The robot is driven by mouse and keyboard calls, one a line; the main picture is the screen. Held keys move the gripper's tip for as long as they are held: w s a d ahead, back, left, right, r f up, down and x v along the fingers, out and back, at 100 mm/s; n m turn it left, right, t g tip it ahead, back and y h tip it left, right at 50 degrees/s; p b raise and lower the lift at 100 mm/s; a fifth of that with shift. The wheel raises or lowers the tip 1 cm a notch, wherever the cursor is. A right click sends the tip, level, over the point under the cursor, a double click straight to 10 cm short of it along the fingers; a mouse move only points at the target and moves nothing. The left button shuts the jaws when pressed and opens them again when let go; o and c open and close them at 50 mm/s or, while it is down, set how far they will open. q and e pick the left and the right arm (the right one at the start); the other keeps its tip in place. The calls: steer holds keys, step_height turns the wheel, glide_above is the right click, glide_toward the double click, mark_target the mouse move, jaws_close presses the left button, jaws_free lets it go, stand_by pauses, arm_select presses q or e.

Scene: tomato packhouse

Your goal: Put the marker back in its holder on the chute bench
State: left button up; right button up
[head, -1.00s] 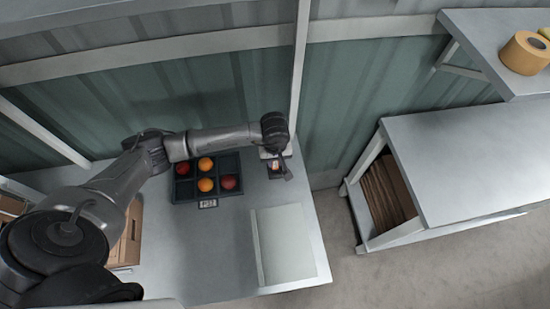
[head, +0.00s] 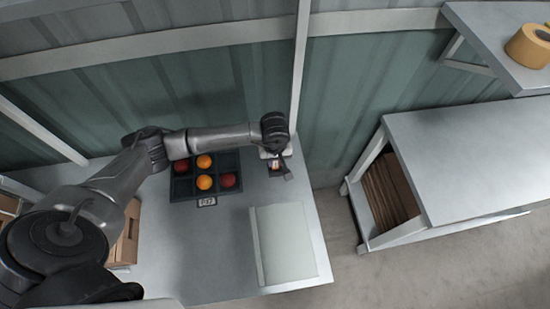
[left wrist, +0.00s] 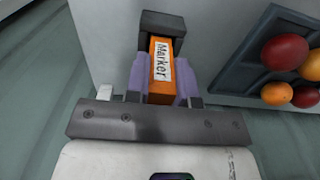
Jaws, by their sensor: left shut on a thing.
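The marker (left wrist: 160,68) is an orange, box-like piece with a white label reading "Marker". My left gripper (left wrist: 161,84) is shut on it, with a lilac pad on each side. The dark grey holder (left wrist: 162,20) shows just beyond the marker's far end in the left wrist view. I cannot tell whether the marker's end is inside the holder or only in front of it. In the head view my left gripper (head: 280,168) is at the back right of the chute bench (head: 225,260), largely hiding marker and holder. My right gripper is not in view.
A dark compartment tray (head: 207,198) with red and orange tomatoes lies left of the gripper. A pale flat panel (head: 288,245) lies in front. A wall post (head: 300,75) rises close behind the gripper. Another grey bench (head: 470,155) stands right, across a floor gap.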

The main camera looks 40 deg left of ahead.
arm_select(q)
steer(key=shift+f, duration=0.15)
steer(key=o, duration=1)
steer(key=shift+c, duration=0.2)
steer(key=c, duration=0.3)
steer(key=shift+r+p, duration=1.9)
steer(key=shift+r, duration=1.65)
